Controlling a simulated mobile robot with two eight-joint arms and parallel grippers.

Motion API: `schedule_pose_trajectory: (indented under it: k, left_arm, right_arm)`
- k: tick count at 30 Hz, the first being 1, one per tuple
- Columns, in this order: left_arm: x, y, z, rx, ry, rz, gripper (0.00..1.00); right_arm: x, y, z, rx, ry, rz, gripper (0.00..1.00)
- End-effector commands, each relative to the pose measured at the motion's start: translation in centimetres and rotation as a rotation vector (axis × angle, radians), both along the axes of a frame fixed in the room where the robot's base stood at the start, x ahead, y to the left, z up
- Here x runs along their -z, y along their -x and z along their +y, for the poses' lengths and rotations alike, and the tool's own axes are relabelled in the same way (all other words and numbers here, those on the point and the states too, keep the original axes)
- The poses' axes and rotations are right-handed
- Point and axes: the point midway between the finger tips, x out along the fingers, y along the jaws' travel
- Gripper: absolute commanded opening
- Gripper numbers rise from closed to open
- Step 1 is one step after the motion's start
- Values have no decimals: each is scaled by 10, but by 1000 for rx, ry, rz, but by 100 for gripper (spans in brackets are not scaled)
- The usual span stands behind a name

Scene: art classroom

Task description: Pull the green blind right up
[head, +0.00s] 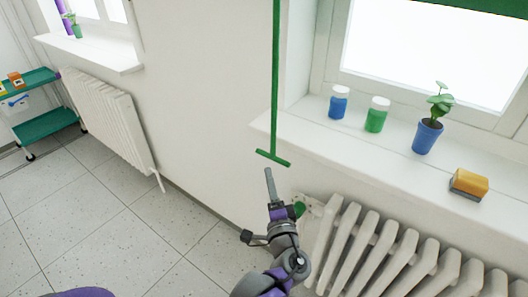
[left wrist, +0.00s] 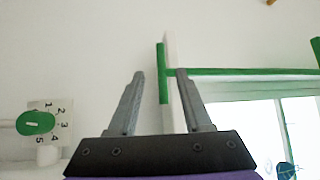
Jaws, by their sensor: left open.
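The green blind (head: 455,4) shows only as a strip at the top of the window in the head view. Its long green rod (head: 275,80) hangs down beside the window and ends in a green crossbar handle (head: 273,158). My left gripper (head: 270,178) is just below the handle in the head view, pointing up towards it. In the left wrist view the left gripper (left wrist: 158,73) is open. The crossbar (left wrist: 162,90) appears in the gap between its fingers, and the rod runs right, past the right fingertip. Whether they touch, I cannot tell. My right gripper is out of view.
The sill (head: 345,150) carries a blue jar (head: 338,105), a green jar (head: 376,118), a potted plant (head: 427,138) and a yellow sponge (head: 469,184). A white radiator (head: 385,250) with a green valve knob (head: 299,209) is below. Floor is free at left, before a green trolley (head: 45,124).

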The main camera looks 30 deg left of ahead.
Motion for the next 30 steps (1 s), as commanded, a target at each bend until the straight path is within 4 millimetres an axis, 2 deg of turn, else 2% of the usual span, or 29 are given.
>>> schedule_pose_trajectory:
  k: [18,30]
  left_arm:
    - [-13,-72,63,-2,-2,1,50]
    - [-15,-79,69,0,-1,-1,50]
  right_arm:
    - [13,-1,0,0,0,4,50]
    - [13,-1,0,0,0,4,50]
